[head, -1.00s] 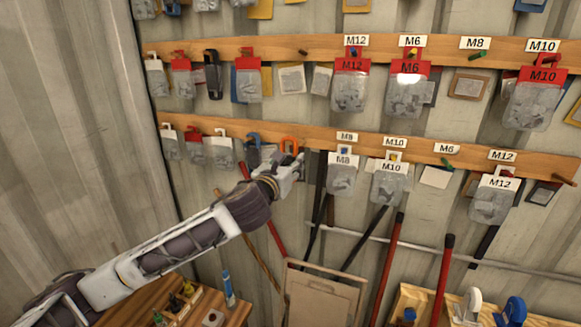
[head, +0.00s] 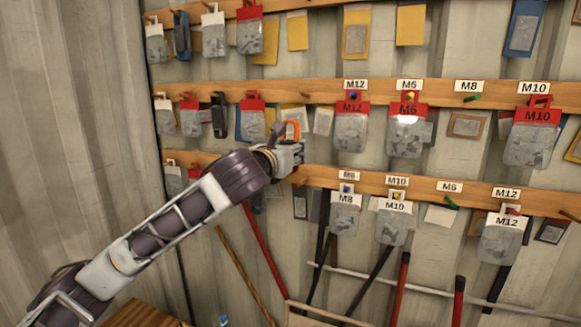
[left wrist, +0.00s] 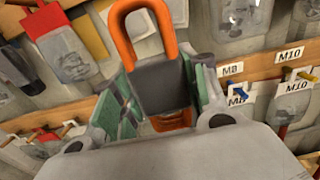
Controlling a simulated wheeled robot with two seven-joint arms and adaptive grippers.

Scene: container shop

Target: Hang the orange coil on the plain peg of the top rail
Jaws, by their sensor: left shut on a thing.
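The orange coil (head: 292,130) is an orange loop, held upright at the tip of my left gripper (head: 296,152). In the left wrist view the coil (left wrist: 122,25) rises above the fingers, and more orange shows below. The left gripper (left wrist: 163,85) is shut on it, with green pads at both sides of a grey part. The coil is just below the middle rail (head: 430,93), in front of the wall. A short plain brown peg (head: 305,95) sticks out of that rail near the coil. A higher rail (head: 330,4) is partly cut off. My right gripper is not in view.
Packs hang left of the coil, including a red-topped pack (head: 252,122). The M12 pack (head: 351,125) hangs to its right. A lower rail (head: 320,178) runs below, with an M8 pack (head: 345,215). Green pegs (head: 471,98) are on the right.

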